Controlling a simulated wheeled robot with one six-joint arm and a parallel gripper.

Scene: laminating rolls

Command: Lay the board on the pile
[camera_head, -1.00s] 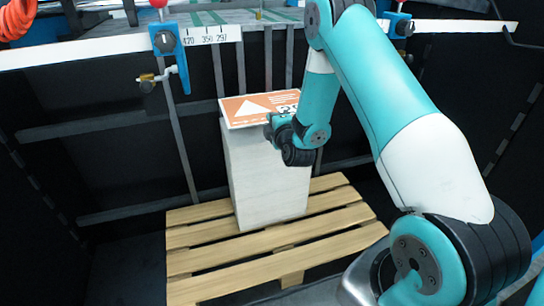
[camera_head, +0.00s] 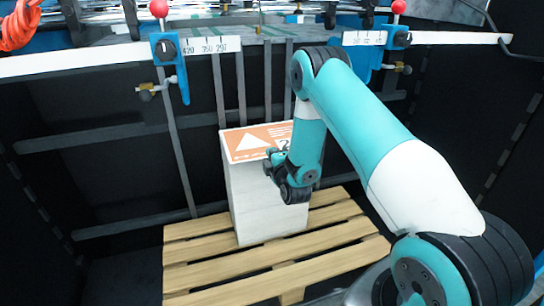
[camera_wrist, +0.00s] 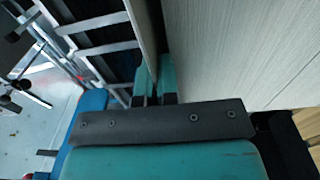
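The board (camera_head: 247,143) has an orange and white printed top with a white triangle. In the head view it lies level over the pale, tall pile (camera_head: 258,205), its edges nearly lined up with the pile's. My gripper (camera_head: 272,160) is at its front right edge. In the wrist view my gripper's teal fingers (camera_wrist: 154,82) stand close together on either side of the board's thin edge (camera_wrist: 147,35). The pile's grained side (camera_wrist: 235,45) fills the right, with a narrow dark line beside the board. Whether board and pile touch is unclear.
The pile stands on a wooden pallet (camera_head: 205,250) with bare slats around it. Dark walls enclose the pallet at the back and sides. Blue clamps (camera_head: 168,62) with a scale hang from the rail behind.

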